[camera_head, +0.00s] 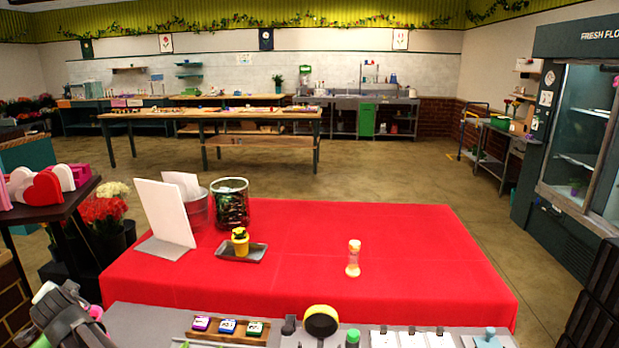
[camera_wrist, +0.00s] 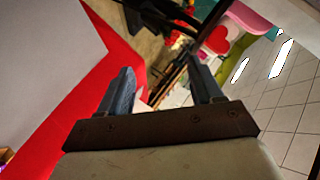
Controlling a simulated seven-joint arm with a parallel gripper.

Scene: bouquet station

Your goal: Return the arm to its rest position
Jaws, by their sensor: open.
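My gripper (camera_wrist: 163,88) is open, with its two fingers apart and nothing between them in the wrist view. In the head view my dark arm (camera_head: 70,318) shows at the lower left corner, beside the red-covered table (camera_head: 440,262); the fingertips cannot be made out there.
A white board (camera_head: 165,213), a glass vase (camera_head: 230,203), a tray (camera_head: 226,252) with a yellow item (camera_head: 240,240), and a small bottle (camera_head: 353,258) stand on the red table. A dark stand with hearts (camera_head: 42,188) is at left. The table's right half is clear.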

